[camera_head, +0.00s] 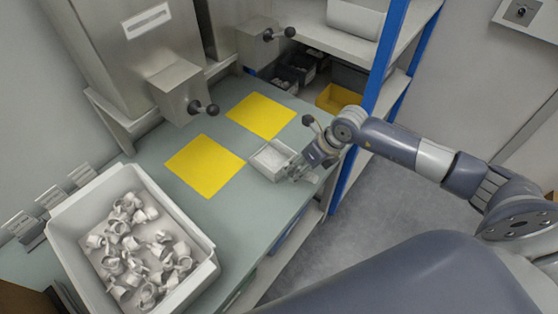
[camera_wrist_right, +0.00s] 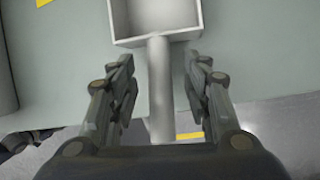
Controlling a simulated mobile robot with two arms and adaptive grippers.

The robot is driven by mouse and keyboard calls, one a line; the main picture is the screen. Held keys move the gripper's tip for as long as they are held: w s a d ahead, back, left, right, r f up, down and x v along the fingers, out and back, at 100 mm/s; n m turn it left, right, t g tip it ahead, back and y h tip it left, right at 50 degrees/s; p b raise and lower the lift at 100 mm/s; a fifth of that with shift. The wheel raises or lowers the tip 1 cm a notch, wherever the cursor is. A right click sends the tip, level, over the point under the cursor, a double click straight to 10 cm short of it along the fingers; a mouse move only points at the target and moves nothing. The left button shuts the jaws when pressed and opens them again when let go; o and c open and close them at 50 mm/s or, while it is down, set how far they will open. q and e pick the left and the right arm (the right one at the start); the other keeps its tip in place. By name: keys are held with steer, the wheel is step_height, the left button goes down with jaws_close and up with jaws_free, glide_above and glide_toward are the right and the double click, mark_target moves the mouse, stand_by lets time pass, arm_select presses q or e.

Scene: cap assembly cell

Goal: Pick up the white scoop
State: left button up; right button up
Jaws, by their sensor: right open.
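The white scoop (camera_head: 270,159) lies on the green-grey table (camera_head: 232,221), right of the yellow squares, with its square pan facing up. In the right wrist view, the pan of the scoop (camera_wrist_right: 157,36) is at the top and its round handle points down between my fingers. My right gripper (camera_head: 300,170) is at the handle side of the scoop. In the right wrist view, my right gripper (camera_wrist_right: 160,75) is open, one finger on each side of the handle, with a gap on both sides. My left gripper is not in view.
A large white bin (camera_head: 180,222) with several white caps stands at the front left. Two yellow squares (camera_head: 205,165) lie on the table. Grey machines (camera_head: 130,50) with black-knobbed levers stand behind. A blue-posted shelf (camera_head: 388,55) rises beyond the right table edge, close to my right arm.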

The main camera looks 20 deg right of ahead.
steer(key=shift+x, duration=1.15)
jaws_close()
steer(key=shift+r, duration=0.1)
steer(key=shift+r, duration=0.45)
step_height(320, 180, up, 2)
steer(key=shift+w+r+b, duration=0.1)
steer(key=shift+r+b, duration=0.1)
steer(key=shift+b, duration=0.6)
steer(key=s+a+r+b, duration=0.1)
steer(key=s+a+b, duration=0.2)
steer(key=s+a, duration=0.7)
steer(key=shift+s+a+r+b, duration=0.3)
steer(key=shift+s, duration=0.8)
